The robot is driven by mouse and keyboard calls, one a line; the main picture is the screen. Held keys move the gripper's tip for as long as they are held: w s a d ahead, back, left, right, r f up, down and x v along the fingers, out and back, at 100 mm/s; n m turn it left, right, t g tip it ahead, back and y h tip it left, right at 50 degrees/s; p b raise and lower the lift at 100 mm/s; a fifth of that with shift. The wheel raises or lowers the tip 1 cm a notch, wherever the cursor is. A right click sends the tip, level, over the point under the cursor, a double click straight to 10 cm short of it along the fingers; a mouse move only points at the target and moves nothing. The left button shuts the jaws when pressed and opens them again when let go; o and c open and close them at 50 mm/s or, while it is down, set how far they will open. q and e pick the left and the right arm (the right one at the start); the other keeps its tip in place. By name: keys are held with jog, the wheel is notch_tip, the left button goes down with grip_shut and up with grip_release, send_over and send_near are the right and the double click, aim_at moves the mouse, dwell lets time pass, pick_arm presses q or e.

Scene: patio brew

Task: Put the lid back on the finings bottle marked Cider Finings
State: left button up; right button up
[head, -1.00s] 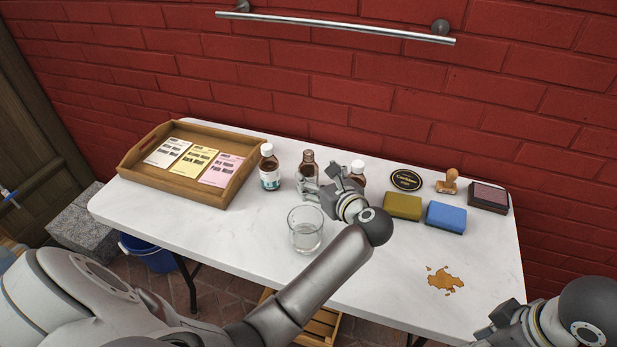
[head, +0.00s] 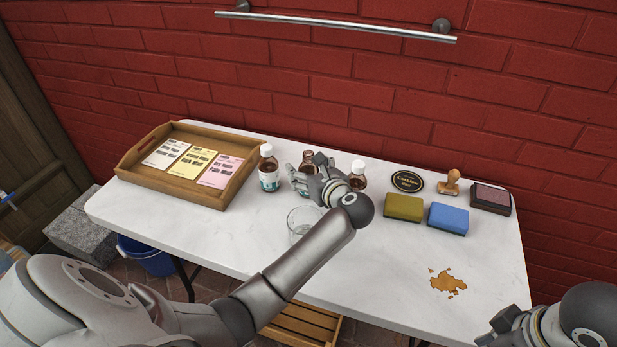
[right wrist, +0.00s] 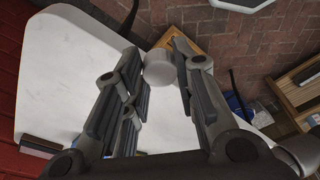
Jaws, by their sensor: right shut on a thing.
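A brown bottle with an open, lidless neck (head: 308,157) stands in the middle of a row of three near the back of the table. Its lower part is hidden behind my left gripper (head: 303,172), which is right at it. I cannot tell whether the left fingers are closed on the glass. My right gripper (right wrist: 156,62) is shut on a white round lid (right wrist: 159,68) in the right wrist view. In the head view the right gripper (head: 492,330) is at the lower right, beyond the table's front edge. Cider Finings cannot be read on any bottle.
White-capped brown bottles stand left (head: 268,168) and right (head: 357,175) of the open one. A glass (head: 301,222) is partly behind my left arm. A wooden tray (head: 150,188), sponges (head: 403,207), a stamp (head: 450,183) and a brown spill (head: 448,282) are also on the table.

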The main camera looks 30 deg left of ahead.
pick_arm(q)
jog(key=c, duration=1.1)
jog(key=shift+r, duration=0.2)
jog(key=shift+r, duration=1.15)
pick_arm(e)
jog(key=shift+f, duration=0.25)
jog(key=shift+f+b, duration=0.1)
jog(key=shift+b, duration=0.2)
pick_arm(q)
jog(key=s+a+r, duration=0.5)
jog(key=s+r, duration=0.5)
jog(key=s, duration=0.3)
jog(key=shift+r, duration=0.15)
jog(key=shift+a, duration=0.1)
